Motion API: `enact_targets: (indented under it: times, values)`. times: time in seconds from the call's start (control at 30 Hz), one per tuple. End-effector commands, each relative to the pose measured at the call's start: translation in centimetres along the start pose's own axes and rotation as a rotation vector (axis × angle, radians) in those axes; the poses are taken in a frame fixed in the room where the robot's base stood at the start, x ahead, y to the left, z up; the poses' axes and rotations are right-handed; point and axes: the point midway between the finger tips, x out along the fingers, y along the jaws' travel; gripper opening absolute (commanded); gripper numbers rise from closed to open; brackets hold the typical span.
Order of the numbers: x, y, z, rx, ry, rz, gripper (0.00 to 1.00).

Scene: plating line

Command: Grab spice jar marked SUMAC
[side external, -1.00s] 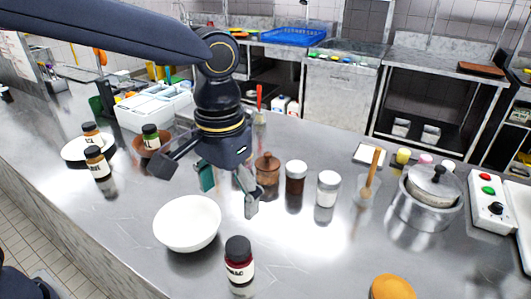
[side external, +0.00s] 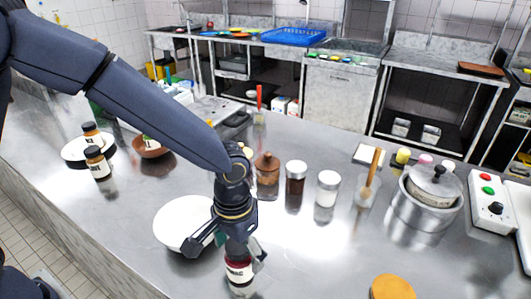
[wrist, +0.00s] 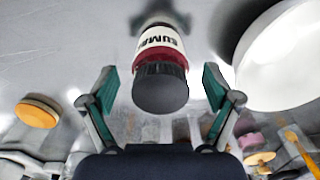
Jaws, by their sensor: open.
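The spice jar marked SUMAC (side external: 239,272) stands on the steel counter near its front edge. It has a dark red body, a white label and a black lid; my gripper hides its top in the side view. In the wrist view the jar (wrist: 161,68) shows between the two fingers, with its label partly readable and its black lid nearest the camera. My gripper (side external: 231,249) is right above and around the top of the jar. Its green-padded fingers (wrist: 160,95) are open, with a gap on each side of the jar.
A white bowl (side external: 174,222) stands close beside the jar and gripper. An orange round item (side external: 393,287) lies at front right. Behind are a brown jar (side external: 267,176), a dark jar (side external: 295,182) and a white jar (side external: 327,190). A steel pot (side external: 424,205) stands at right.

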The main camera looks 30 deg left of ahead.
Motion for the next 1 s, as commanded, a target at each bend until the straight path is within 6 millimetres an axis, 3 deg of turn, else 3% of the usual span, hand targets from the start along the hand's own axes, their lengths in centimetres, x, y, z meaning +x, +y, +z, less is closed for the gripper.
enact_targets:
  times: [0.3, 1.0]
  values:
    - [0.69, -0.01, -0.02, 0.0, 0.001, 0.0, 0.88]
    - [0.66, -0.01, -0.01, 0.0, 0.001, 0.0, 0.15]
